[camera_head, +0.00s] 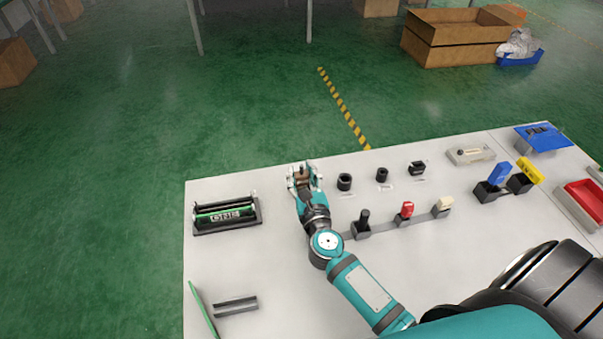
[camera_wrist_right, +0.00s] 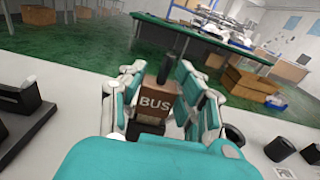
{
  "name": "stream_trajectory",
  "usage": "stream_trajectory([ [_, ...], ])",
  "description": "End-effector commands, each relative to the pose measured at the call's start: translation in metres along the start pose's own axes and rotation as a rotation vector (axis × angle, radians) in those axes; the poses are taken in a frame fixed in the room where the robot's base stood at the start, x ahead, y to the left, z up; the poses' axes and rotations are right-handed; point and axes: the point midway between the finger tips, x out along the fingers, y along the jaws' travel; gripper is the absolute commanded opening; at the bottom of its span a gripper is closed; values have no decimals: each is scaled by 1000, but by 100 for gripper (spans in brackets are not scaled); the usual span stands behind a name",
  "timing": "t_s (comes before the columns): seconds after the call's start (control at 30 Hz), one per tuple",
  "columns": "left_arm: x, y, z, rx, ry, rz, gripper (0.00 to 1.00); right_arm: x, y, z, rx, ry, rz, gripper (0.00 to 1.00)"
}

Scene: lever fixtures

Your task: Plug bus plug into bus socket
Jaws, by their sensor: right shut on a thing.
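The bus plug is a brown block marked "BUS" (camera_wrist_right: 155,103) with a dark stub or cable rising from its top. It sits upright between the fingers of my right gripper (camera_wrist_right: 158,90), which is shut on it. In the head view my right gripper (camera_head: 304,178) is at the far edge of the white table, left of a row of black round fittings; the plug shows there as a small brown patch (camera_head: 301,174). I cannot identify the bus socket; a darker part lies below the plug, and I cannot tell whether they are joined. My left gripper is not in view.
Three black fittings (camera_head: 382,175) stand right of the gripper. Nearer are a black lever (camera_head: 363,222), a red one (camera_head: 406,211) and a cream one (camera_head: 444,205). A black rack with a green board (camera_head: 226,214) is left. Bare white table (camera_head: 270,260) lies between.

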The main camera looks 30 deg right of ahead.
Motion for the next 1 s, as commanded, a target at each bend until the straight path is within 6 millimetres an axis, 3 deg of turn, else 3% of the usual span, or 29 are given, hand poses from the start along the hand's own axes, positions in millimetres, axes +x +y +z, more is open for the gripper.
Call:
stream_trajectory([
  [0.73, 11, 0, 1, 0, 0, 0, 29, 0, 0, -14, 0, 3, 0, 7],
  [0.77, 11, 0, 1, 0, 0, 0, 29, 0, 0, -14, 0, 3, 0, 35],
  [0.93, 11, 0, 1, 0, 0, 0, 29, 0, 0, -13, 0, 2, 0, 57],
  [1.0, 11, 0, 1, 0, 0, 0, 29, 0, 0, -13, 0, 1, 0, 58],
])
